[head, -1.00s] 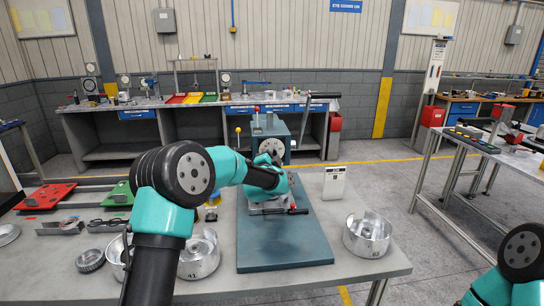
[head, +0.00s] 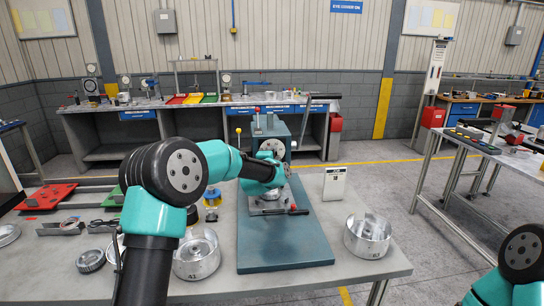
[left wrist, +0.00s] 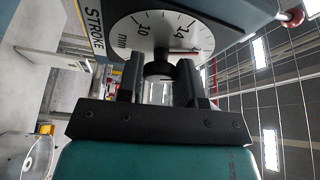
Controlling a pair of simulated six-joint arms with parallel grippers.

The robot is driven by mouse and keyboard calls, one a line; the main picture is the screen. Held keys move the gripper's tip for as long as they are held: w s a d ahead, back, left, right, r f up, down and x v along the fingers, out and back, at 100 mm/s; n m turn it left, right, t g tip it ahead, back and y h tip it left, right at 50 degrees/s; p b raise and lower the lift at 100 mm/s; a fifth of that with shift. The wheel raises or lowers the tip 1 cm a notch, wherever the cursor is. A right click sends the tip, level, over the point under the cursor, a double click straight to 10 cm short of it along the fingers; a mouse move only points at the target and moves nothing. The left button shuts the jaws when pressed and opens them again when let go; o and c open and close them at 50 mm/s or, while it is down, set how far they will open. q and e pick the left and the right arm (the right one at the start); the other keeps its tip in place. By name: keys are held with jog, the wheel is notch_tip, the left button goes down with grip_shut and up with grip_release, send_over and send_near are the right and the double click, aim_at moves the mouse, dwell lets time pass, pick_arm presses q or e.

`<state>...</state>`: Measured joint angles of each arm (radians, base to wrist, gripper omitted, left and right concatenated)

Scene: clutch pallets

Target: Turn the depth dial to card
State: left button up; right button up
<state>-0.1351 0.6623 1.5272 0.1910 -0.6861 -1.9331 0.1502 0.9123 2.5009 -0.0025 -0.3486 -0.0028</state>
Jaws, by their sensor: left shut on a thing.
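In the head view the dial (head: 272,146) is on the blue-green press (head: 258,130). My left gripper (left wrist: 160,70) is shut on the black knob (left wrist: 158,68) at the middle of the dial, a finger on either side. In the head view my left gripper hides the lower dial. The white card (head: 335,183) stands right of the press; its print is too small to read. My right gripper is out of view.
Metal cups (head: 197,255) and (head: 367,236) stand on the table, left and right of the press base (head: 285,240). Red and green trays lie at left.

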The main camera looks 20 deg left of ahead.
pick_arm(q)
jog(key=o, duration=0.9)
jog(key=shift+s, duration=0.1)
jog(key=s, duration=1.1)
jog(key=s+f, duration=0.1)
jog(key=s, duration=0.5)
jog(key=shift+s, duration=0.1)
